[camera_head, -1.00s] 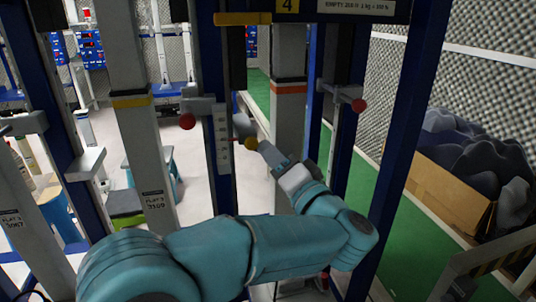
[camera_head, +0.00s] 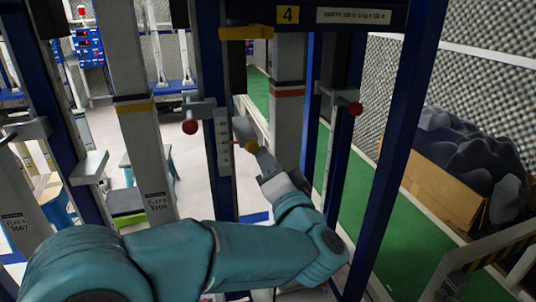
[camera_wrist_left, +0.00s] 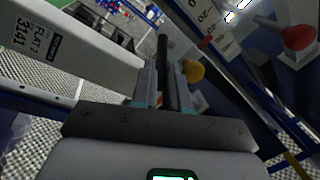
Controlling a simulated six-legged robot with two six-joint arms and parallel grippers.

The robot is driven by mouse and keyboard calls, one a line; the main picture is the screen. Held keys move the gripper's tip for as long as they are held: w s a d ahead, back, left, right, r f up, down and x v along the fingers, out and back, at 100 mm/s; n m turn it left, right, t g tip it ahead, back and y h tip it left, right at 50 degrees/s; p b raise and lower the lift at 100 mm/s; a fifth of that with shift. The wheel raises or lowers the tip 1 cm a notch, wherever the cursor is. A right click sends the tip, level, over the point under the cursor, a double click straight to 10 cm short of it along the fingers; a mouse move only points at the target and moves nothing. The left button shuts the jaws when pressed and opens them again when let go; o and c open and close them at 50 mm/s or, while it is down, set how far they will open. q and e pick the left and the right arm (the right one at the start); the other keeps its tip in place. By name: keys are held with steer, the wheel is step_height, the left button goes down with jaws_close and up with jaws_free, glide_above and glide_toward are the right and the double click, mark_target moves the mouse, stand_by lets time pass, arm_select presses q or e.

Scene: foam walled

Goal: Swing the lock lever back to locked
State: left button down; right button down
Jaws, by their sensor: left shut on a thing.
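My left gripper (camera_head: 263,157) reaches in from below at the grey post beside the scale. In the left wrist view its fingers (camera_wrist_left: 164,82) are closed around a dark rod (camera_wrist_left: 163,55), which looks like the lock lever. A yellow knob (camera_head: 251,147) sits at the fingertips in the head view; in the left wrist view it (camera_wrist_left: 193,71) shows just right of the right finger. A grey plate (camera_head: 242,128) stands just above the knob. The lever's pivot is hidden. My right gripper is out of view.
Red knobs on grey brackets stand left (camera_head: 190,127) and right (camera_head: 356,108) of the gripper. Blue uprights (camera_head: 390,130) and grey posts (camera_head: 289,70) crowd close around the arm. A cardboard box (camera_head: 448,187) of dark foam is at right, past a clear green floor strip.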

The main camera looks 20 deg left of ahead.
arm_select(q)
steer(key=shift+s+a+t+h, duration=0.2)
steer(key=shift+a+t+h, duration=0.1)
steer(key=shift+h, duration=0.2)
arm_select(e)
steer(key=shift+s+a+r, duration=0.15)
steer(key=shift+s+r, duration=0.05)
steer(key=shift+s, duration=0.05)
arm_select(q)
steer(key=shift+d, duration=0.1)
steer(key=c, duration=1.4)
jaws_free()
steer(key=shift+w, duration=0.1)
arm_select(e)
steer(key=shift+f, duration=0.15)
